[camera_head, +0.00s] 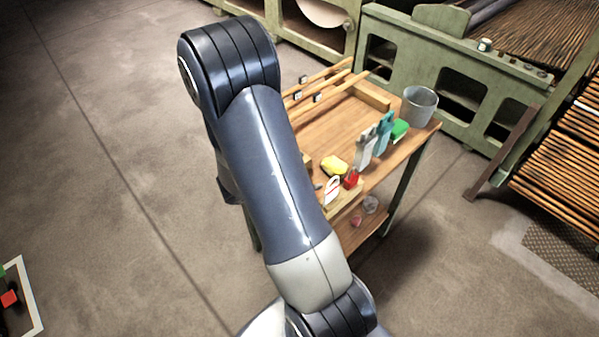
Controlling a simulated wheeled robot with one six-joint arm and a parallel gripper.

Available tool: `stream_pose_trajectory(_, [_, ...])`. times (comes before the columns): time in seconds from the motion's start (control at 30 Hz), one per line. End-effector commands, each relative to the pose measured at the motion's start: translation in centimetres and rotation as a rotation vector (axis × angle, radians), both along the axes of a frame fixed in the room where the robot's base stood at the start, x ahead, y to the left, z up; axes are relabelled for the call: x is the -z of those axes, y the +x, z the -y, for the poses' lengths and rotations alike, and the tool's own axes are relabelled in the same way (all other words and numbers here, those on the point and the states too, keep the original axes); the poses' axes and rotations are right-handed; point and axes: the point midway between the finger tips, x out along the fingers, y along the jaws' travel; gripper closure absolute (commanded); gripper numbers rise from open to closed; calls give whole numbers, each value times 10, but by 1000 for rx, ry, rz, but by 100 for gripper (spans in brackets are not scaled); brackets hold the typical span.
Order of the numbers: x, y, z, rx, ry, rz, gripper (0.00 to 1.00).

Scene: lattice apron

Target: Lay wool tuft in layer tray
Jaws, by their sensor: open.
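My gripper is not visible; my arm covers the middle of the view and hides the left part of a wooden work table (325,127). I cannot pick out a wool tuft for certain. A soft-looking yellow lump (334,165) lies on the table just right of my arm, but I cannot tell what it is. No tray on the table can be clearly made out. A white-edged frame (37,310) with red and green pieces is cut off at the lower left; I cannot tell whether it is the layer tray.
The table also holds a grey bucket (419,106), a green block (399,130), a teal item (384,132), a pale grey item (365,150), a red item (351,179) and wooden strips. Slatted machinery (565,150) stands at the right. Concrete floor (90,150) is open at left.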

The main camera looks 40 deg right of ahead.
Motion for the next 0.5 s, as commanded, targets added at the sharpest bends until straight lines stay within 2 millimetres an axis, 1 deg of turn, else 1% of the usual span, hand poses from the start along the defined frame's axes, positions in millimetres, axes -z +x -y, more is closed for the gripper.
stream_pose_trajectory(0.1, [-5,1,-10,-2,-1,0,18])
stream_pose_trajectory(0.2, [-6,0,-14,1,-1,1,15])
stream_pose_trajectory(0.4, [8,1,-7,8,1,-3,15])
stream_pose_trajectory(0.5, [12,1,-3,10,1,-8,15])
